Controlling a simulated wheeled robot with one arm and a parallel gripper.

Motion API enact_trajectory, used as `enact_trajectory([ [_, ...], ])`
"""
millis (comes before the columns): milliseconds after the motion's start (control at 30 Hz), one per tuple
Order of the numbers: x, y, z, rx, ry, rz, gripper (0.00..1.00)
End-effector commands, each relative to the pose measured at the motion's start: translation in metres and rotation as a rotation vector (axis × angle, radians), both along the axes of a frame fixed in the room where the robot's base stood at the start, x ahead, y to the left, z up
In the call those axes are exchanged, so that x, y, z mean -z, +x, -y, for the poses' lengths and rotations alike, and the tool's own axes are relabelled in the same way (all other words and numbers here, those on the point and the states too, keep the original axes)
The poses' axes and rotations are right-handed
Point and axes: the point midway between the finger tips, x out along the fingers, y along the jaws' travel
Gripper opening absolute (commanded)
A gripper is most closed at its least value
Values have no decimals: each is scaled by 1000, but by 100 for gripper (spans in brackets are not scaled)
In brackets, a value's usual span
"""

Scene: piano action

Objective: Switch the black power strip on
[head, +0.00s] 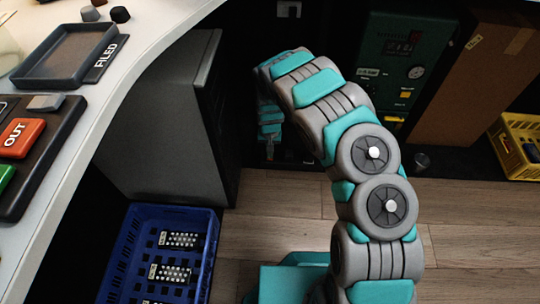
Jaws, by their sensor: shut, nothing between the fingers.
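My gripper (270,148) is at the far end of my grey and teal arm, low in the dark gap under the desk. It points down near the floor and is small and dim in the head view. It is shut, and no object shows in it. I cannot make out the black power strip for sure. The area around the fingertips is dark, and my arm covers part of it. Whether the gripper touches anything there cannot be told.
A grey cabinet (160,130) stands left of my gripper, with a blue crate (128,255) in front. A dark green machine (400,50), a cardboard box (470,80) and a yellow crate (507,150) stand right. The desk (130,60) overhangs at left. Wooden floor (480,225) is clear at right.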

Motion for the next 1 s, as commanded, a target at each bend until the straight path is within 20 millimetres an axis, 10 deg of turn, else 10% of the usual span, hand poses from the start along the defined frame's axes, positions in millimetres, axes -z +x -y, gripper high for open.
enact_trajectory([
  [1000, -8, 1, 0, 1, 0, 2, 0],
])
